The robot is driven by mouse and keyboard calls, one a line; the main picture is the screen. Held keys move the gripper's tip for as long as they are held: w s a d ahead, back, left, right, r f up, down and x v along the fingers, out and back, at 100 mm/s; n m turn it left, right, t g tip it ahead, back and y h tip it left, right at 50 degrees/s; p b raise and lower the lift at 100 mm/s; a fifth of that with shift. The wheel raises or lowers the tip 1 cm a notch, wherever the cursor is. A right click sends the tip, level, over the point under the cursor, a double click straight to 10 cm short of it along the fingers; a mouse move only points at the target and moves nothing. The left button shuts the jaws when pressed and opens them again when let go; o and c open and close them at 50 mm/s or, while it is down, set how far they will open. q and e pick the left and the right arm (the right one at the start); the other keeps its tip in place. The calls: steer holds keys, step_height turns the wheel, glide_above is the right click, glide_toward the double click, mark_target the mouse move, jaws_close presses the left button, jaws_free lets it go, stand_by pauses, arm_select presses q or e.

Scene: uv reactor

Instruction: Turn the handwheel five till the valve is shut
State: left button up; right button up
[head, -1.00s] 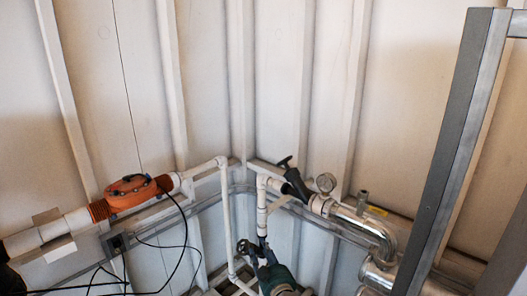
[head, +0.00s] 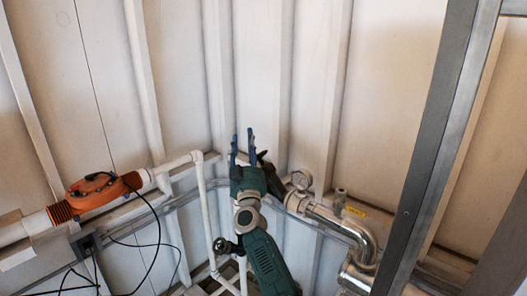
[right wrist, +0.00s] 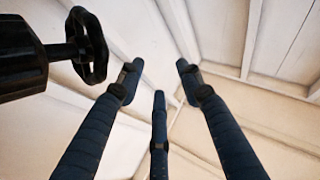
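A black handwheel on a black valve body (right wrist: 20,60) shows at the upper left of the right wrist view, the wheel (right wrist: 92,46) outside my fingers and apart from them. In the head view a dark valve part (head: 262,157) shows just right of my right gripper (head: 242,140), partly hidden by it. My right gripper points up, its fingers spread and empty; they also show in the right wrist view (right wrist: 158,82). Another dark handwheel (head: 225,246) sits lower, left of my right arm. No number is readable on either wheel. My left gripper is out of view.
A pressure gauge (head: 301,180) and shiny metal pipe (head: 345,226) lie right of the arm. White pipe (head: 206,215) and an orange fitting (head: 95,192) with black cables are at left. A grey metal frame (head: 435,150) stands at right.

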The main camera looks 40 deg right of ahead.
steer(key=s+d+r+m+g+h, duration=0.8)
steer(key=s+d+r+m+g, duration=0.25)
steer(key=d+m+g, duration=0.35)
steer(key=s+d+m+g+y, duration=0.2)
steer(key=s+d+g, duration=0.2)
steer(key=s+d, duration=0.1)
steer(key=n+t+y+p, duration=0.1)
steer(key=n+t+y, duration=0.55)
steer(key=y, duration=1.45)
glide_toward(264, 153)
steer(key=shift+m+h, duration=0.3)
steer(key=shift+m, duration=0.15)
steer(key=p+x, duration=0.2)
steer(key=x, duration=0.2)
steer(key=p+x, duration=0.2)
steer(key=x, duration=0.2)
steer(key=shift+a+p, duration=0.25)
steer(key=shift+p, duration=0.05)
steer(key=shift+w+f, duration=0.2)
steer(key=shift+f, duration=0.2)
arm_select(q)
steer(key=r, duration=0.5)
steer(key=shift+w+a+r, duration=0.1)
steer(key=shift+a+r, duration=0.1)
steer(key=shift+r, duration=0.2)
